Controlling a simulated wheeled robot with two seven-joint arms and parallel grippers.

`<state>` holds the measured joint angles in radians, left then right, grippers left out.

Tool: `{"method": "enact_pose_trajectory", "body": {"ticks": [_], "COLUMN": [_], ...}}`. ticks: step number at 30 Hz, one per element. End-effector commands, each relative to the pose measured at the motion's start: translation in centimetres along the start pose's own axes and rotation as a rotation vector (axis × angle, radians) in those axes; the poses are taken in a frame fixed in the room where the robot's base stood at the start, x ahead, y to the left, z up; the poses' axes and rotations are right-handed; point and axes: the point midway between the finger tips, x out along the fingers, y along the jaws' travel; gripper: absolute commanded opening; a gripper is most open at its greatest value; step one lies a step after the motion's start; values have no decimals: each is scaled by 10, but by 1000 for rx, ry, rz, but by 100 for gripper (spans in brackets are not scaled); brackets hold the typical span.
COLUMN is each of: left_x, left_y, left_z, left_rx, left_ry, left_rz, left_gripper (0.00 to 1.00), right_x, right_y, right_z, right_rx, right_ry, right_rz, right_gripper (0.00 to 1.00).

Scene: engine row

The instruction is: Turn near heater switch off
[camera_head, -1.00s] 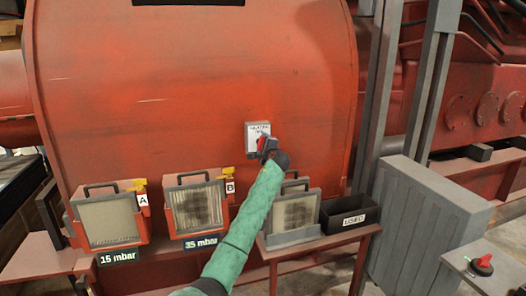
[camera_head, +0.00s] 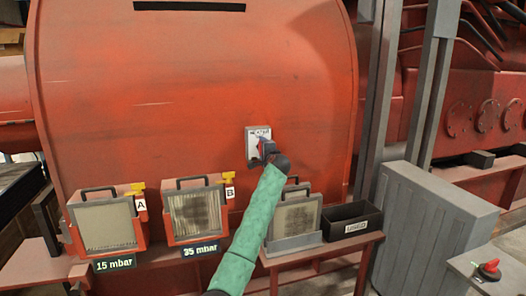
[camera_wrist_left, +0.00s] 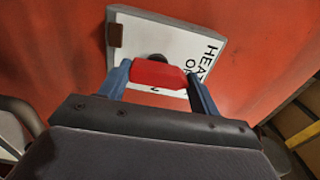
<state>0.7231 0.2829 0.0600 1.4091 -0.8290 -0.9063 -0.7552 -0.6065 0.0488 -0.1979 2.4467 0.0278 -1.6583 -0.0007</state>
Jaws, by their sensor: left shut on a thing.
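The heater switch is a small pale panel (camera_head: 258,133) on the front of the large red machine, with a red handle. In the left wrist view the panel (camera_wrist_left: 185,42) is tilted, and its black lettering is partly hidden. The red handle (camera_wrist_left: 158,74) sits between the two blue fingers of my left gripper (camera_wrist_left: 160,80). The gripper is shut on the handle. In the head view my left gripper (camera_head: 264,152) covers the lower part of the panel. My right gripper is not in view.
Filter frames A (camera_head: 105,224) and B (camera_head: 196,211) stand on the ledge below, with a third frame (camera_head: 296,216) and a black bin (camera_head: 350,220) to their right. A grey cabinet (camera_head: 425,220) stands nearby.

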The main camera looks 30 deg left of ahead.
Motion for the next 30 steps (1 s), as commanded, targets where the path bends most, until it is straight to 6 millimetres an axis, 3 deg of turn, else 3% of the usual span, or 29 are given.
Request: {"method": "enact_pose_trajectory", "body": {"ticks": [9, 10, 12, 13, 23, 30], "left_x": [0, 0, 0, 0, -3, -34], "left_y": [4, 4, 4, 3, 2, 4], "left_z": [0, 0, 0, 0, 0, -1], "left_rx": [0, 0, 0, 0, 0, -1], "left_ry": [-1, -1, -1, -1, 0, 2], "left_rz": [5, 5, 4, 4, 2, 1], "left_gripper": [40, 69, 83, 85, 85, 85], "right_x": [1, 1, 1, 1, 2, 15], "right_y": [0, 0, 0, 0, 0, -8], "right_z": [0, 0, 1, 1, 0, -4], "right_rx": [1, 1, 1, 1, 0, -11], "right_ry": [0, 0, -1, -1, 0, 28], "right_rz": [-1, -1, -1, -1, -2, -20], "right_gripper": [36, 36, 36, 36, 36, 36]}}
